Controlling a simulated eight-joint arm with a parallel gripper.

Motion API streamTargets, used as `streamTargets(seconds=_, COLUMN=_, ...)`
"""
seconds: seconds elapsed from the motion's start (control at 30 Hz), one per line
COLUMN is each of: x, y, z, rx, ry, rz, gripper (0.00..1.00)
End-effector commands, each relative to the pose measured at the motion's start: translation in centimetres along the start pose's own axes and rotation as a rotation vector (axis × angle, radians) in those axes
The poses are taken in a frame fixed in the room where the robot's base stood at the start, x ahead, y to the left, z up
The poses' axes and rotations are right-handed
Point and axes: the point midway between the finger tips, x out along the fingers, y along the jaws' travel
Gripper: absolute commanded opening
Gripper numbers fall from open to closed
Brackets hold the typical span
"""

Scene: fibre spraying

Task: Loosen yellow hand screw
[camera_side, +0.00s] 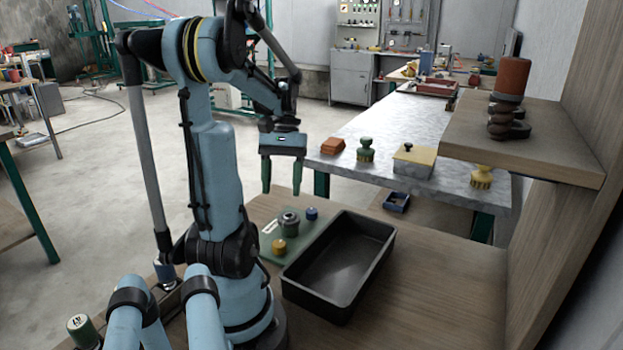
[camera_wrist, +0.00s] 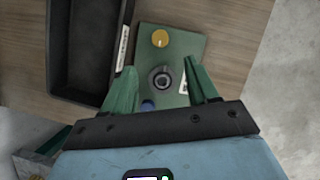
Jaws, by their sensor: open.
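A green plate (camera_side: 270,236) lies on the wooden bench and carries a small yellow knob (camera_side: 278,246), a grey round fitting (camera_side: 290,222) and a blue knob (camera_side: 311,213). In the wrist view the yellow knob (camera_wrist: 160,38) is at the far end of the plate (camera_wrist: 182,48), beyond the grey fitting (camera_wrist: 160,80). The blue knob (camera_wrist: 148,105) is partly hidden near my gripper's body. My gripper (camera_side: 281,187) is open and empty above the plate, pointing down. In the wrist view its green fingers (camera_wrist: 160,66) stand on either side of the grey fitting, short of the yellow knob.
A dark empty tray (camera_side: 312,297) stands right beside the plate. A grey table (camera_side: 345,130) behind holds an orange block (camera_side: 332,146), a green knob (camera_side: 365,149), a yellow-lidded box (camera_side: 413,162) and another yellow knob (camera_side: 481,177). A wooden shelf (camera_side: 540,150) juts in at right.

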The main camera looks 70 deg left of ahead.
Motion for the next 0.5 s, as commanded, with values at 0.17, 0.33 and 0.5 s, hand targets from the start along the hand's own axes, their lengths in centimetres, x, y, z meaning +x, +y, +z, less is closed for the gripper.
streamTargets(seconds=0.17, x=0.0, y=0.0, z=0.0, rx=0.000, ry=0.000, rz=0.000, gripper=0.59)
streamTargets(seconds=0.33, x=-0.1, y=0.0, z=0.6, rx=0.035, ry=0.032, rz=-0.002, gripper=0.59)
streamTargets(seconds=0.5, x=0.0, y=0.0, z=2.5, rx=0.157, ry=0.140, rz=-0.014, gripper=0.59)
